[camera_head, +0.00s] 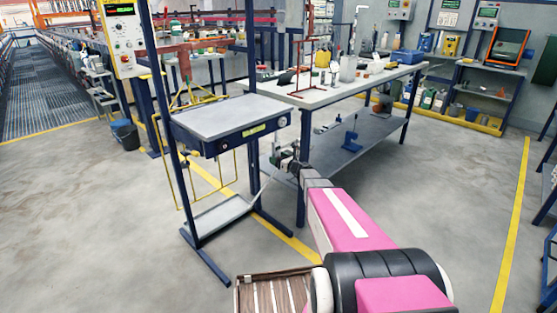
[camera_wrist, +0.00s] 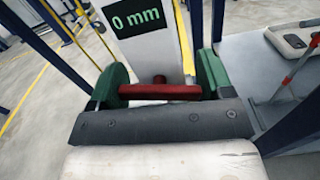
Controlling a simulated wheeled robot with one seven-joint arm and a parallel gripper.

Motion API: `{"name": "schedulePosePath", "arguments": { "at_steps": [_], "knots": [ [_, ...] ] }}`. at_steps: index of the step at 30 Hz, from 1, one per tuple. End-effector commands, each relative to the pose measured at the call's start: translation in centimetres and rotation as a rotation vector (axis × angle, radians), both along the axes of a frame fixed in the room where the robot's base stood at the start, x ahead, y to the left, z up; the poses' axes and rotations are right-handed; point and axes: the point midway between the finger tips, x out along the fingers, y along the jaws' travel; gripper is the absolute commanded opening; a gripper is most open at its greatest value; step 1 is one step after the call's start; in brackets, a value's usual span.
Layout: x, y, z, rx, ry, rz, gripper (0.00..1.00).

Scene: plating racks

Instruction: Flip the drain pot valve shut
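A red bar handle (camera_wrist: 160,92) with a short red stem lies crosswise in the wrist view, in front of a pale upright post (camera_wrist: 150,50) with a dark "0 mm" label. It looks like the valve handle. My gripper (camera_wrist: 162,82) has its two green-padded fingers wide apart, one on each side of the bar and post. The bar's ends come close to both pads; whether they touch I cannot tell. The valve body is hidden. In the head view my gripper (camera_head: 287,162) is low beside the blue-framed stand, too small to show its fingers.
The blue-framed stand (camera_head: 225,118) with a grey top is left of my arm. A long workbench (camera_head: 345,88) with a lower shelf stands behind and right. A dark bucket (camera_head: 126,135) is at left. Open floor lies to the right and front left.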

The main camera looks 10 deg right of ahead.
Motion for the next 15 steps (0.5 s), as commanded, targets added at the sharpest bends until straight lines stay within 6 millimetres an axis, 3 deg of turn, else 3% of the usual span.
{"name": "schedulePosePath", "arguments": {
  "at_steps": [15],
  "knots": [
    [-0.05, -0.01, -0.02, -0.22, -0.16, 0.001, 0.5]
  ]
}}
